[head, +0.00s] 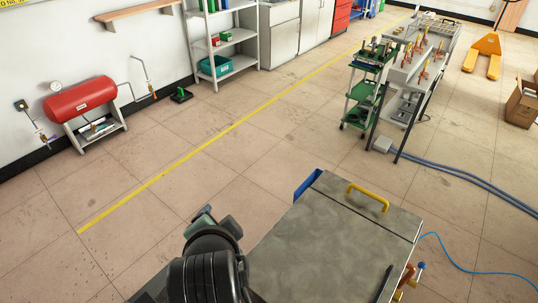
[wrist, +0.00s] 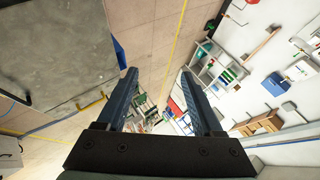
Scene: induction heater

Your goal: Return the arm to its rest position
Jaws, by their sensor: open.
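My gripper (wrist: 158,72) shows in the wrist view with its two dark fingers spread apart and nothing between them. Floor, shelves and wall show tilted beyond the fingertips. In the head view my black arm rises from the bottom edge, left of a grey metal-topped bench (head: 325,240). The end of the arm is seen from above and behind, and its fingers are hard to make out there. The bench top also shows at the left of the wrist view (wrist: 50,50), apart from the fingers.
The bench has a yellow handle (head: 368,197) and a blue side piece (head: 307,184). A red tank (head: 80,98) stands by the left wall and a grey shelf (head: 222,50) at the back. A green trolley (head: 363,95) stands at the back right. Open floor lies left of the bench.

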